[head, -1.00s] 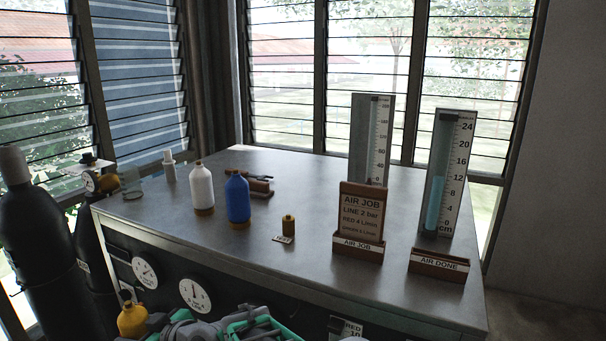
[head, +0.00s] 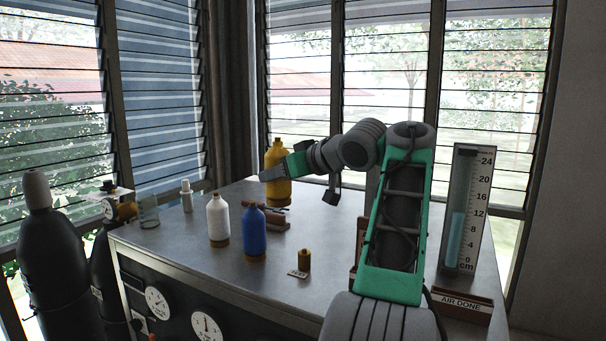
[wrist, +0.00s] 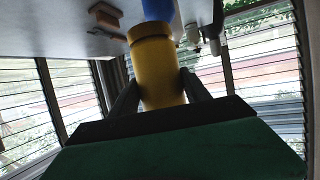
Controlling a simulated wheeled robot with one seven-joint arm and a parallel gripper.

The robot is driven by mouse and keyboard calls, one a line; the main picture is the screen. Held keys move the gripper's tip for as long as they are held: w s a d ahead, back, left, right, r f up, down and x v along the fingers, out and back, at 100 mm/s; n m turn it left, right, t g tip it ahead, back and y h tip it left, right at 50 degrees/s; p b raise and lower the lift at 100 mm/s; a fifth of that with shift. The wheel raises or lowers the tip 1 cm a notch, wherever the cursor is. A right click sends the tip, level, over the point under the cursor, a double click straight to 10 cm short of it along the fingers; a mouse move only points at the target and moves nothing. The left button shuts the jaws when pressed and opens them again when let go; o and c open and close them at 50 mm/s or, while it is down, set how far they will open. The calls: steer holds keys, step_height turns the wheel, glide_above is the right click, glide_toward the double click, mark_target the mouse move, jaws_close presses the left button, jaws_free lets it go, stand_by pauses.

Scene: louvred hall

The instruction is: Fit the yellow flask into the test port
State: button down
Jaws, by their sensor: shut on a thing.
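The yellow flask (head: 277,180) is held upright in the air above the back of the bench in the head view. My gripper (head: 278,172) is shut on its body from the right side. In the wrist view the yellow flask (wrist: 158,75) sits between both fingers. A short brass-coloured cylinder (head: 304,260) stands on the bench, right of the blue flask, beside a small card. It may be the test port, but the card is too small to read. The held flask is above, behind and to the left of it.
A white flask (head: 218,220) and a blue flask (head: 254,232) stand on the bench (head: 180,245), left of the brass cylinder. My arm hides the AIR JOB stand.

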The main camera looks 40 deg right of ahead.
steer(key=s+d+m+h, duration=0.1)
steer(key=s+d, duration=0.2)
steer(key=s, duration=0.2)
step_height(320, 180, down, 9)
steer(key=b, duration=0.3)
steer(key=shift+d, duration=0.15)
steer(key=shift+r, duration=0.1)
stand_by(0.5)
steer(key=shift+s+f+b, duration=0.1)
steer(key=shift+f+b, duration=0.2)
steer(key=shift+f, duration=0.35)
steer(key=shift+d+p, duration=0.15)
steer(key=shift+p, duration=0.3)
